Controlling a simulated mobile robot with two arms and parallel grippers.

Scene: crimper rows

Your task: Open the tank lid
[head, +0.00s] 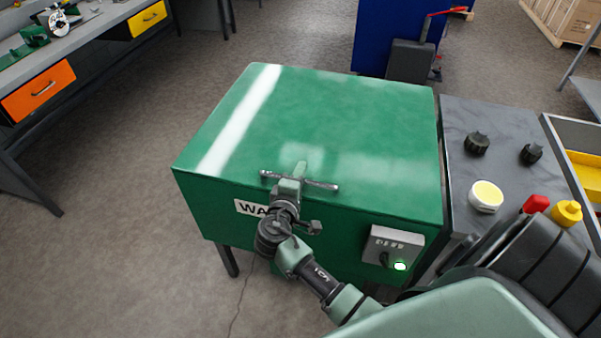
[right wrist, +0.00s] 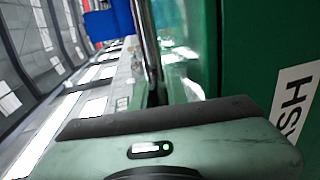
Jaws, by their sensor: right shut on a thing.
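The tank is a green box (head: 340,218) on dark legs, with a partly covered label on its front. Its flat green lid (head: 330,115) lies closed on top. A shiny metal bar handle (head: 325,185) runs along the lid's front edge. My right gripper (head: 298,174) is shut on the middle of this handle, reaching it from the front. In the right wrist view the bar (right wrist: 149,45) runs upward beyond the gripper's housing, beside the green tank wall; the fingertips are hidden there. My left gripper is in neither view.
A grey control box (head: 391,247) with a lit green button is on the tank's front right. A grey counter (head: 487,150) with dark knobs stands close on the right. A workbench (head: 75,50) is at upper left. The floor left of the tank is clear.

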